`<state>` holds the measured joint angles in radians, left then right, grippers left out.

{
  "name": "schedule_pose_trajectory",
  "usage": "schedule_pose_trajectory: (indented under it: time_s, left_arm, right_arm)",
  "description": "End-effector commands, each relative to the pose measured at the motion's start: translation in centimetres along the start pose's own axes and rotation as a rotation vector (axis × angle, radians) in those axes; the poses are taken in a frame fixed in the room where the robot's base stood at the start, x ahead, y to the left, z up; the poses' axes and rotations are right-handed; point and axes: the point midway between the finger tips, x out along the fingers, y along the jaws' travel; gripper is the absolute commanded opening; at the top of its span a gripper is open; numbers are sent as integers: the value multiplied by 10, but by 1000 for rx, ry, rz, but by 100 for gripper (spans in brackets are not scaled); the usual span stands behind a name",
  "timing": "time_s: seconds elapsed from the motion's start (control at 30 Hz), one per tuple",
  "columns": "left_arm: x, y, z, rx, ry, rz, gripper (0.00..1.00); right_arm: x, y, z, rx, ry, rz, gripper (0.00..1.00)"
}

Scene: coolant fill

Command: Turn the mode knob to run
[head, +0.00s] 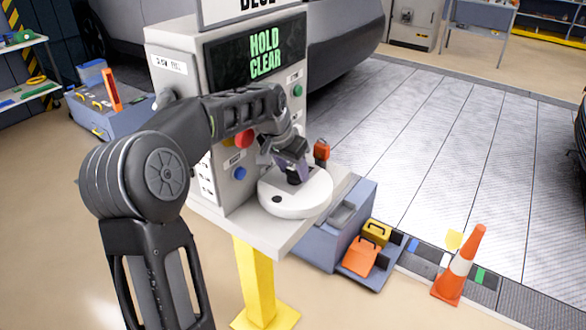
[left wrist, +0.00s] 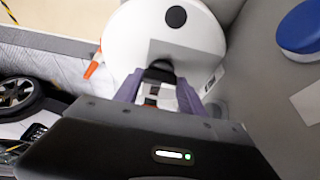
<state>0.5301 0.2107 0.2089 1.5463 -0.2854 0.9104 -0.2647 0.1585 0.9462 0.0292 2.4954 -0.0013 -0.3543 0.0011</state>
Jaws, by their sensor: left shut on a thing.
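The machine's panel (head: 225,110) has a screen (head: 265,52) reading HOLD CLEAR, a red button (head: 243,139), a blue button (head: 239,173) and a green button (head: 297,90). A white round part (head: 290,203) with dark spots sits on its ledge. My left gripper (head: 296,178) points down over the white part, shut on a small dark piece there. In the left wrist view, the purple fingers (left wrist: 160,90) flank this dark piece (left wrist: 160,68), partly hidden. I cannot tell for certain whether it is the mode knob. My right gripper is not in view.
A small red-orange fitting (head: 321,150) stands just behind the white part. The ledge (head: 270,240) rests on a yellow post (head: 255,275). A blue-grey cabinet (head: 325,235), a tray with an orange box (head: 361,256) and a traffic cone (head: 461,265) are at right.

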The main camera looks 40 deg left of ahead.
Motion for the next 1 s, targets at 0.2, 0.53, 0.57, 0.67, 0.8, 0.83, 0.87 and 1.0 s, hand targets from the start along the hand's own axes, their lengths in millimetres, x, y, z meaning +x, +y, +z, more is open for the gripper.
schedule_pose_trajectory:
  time_s: [0.2,0.53,0.57,0.67,0.8,0.83,0.87,1.0]
  left_arm:
    - [0,0,0,0,0,0,0]
    - [-1,-1,0,52,-3,23,0]
    - [-1,-1,0,68,-4,30,0]
    - [-1,-2,0,112,-3,48,0]
    - [0,-1,0,123,-1,52,0]
    - [0,-1,0,122,-1,51,0]
    - [0,-1,0,122,-1,51,0]
    - [0,-1,0,122,-1,51,52]
  right_arm:
    - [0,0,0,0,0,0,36]
    - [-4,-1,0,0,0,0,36]
    - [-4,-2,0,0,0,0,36]
    - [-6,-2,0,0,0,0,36]
    - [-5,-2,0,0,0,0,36]
    - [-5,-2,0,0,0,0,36]
    - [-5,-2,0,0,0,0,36]
    - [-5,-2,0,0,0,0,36]
